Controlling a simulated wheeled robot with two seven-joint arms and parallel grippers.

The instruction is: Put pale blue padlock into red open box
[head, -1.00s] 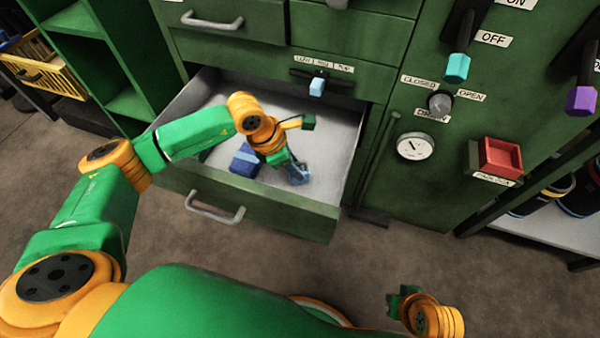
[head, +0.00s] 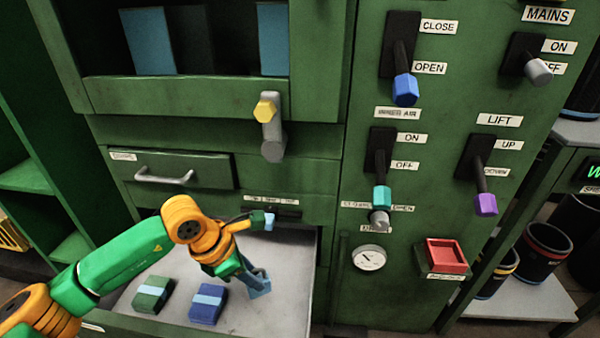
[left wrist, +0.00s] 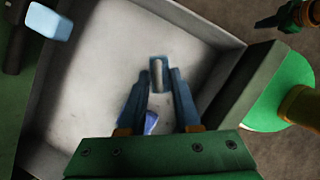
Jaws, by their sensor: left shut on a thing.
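The pale blue padlock (left wrist: 158,76), with a grey shackle, is between the fingertips of my left gripper (left wrist: 157,88) in the left wrist view. My left gripper (head: 260,284) is shut on it, low inside the open drawer, in the head view. The fingers are blue too, so the padlock is hard to tell apart there. The red open box (head: 446,256) is fixed to the green panel at the right, above a label. It looks empty. My right gripper (left wrist: 285,18) shows only partly at the top right of the left wrist view; its jaws are unclear.
The open drawer (head: 285,250) also holds a green block (head: 153,294) and a blue block (head: 208,303), each with a light band. A yellow-tipped lever (head: 266,110) and a pale blue knob (head: 270,221) stick out above it. A gauge (head: 369,258) sits left of the red box.

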